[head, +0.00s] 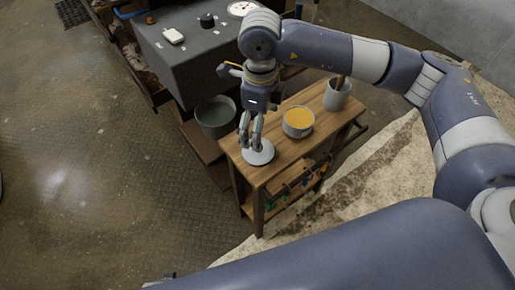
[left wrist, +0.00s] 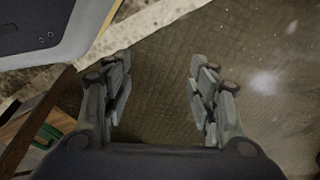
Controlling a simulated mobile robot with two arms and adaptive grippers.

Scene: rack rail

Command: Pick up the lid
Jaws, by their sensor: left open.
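The lid (head: 262,156) is a round light-grey disc lying flat near the front left corner of a small wooden table (head: 284,163). My right gripper (head: 250,146) points down over it, its fingertips at the lid's middle. The fingers hide that part, and I cannot tell whether they are closed on it. A grey pot (head: 298,121) with orange-yellow contents stands to the right of the lid. My left gripper (left wrist: 160,100) is open and empty above the patterned floor in the left wrist view.
A grey cup (head: 337,95) holding a brown stick stands at the table's back right. A dark bucket (head: 215,115) is just left of the table. A dark grey box-like unit (head: 200,55) stands behind. The floor at left is open.

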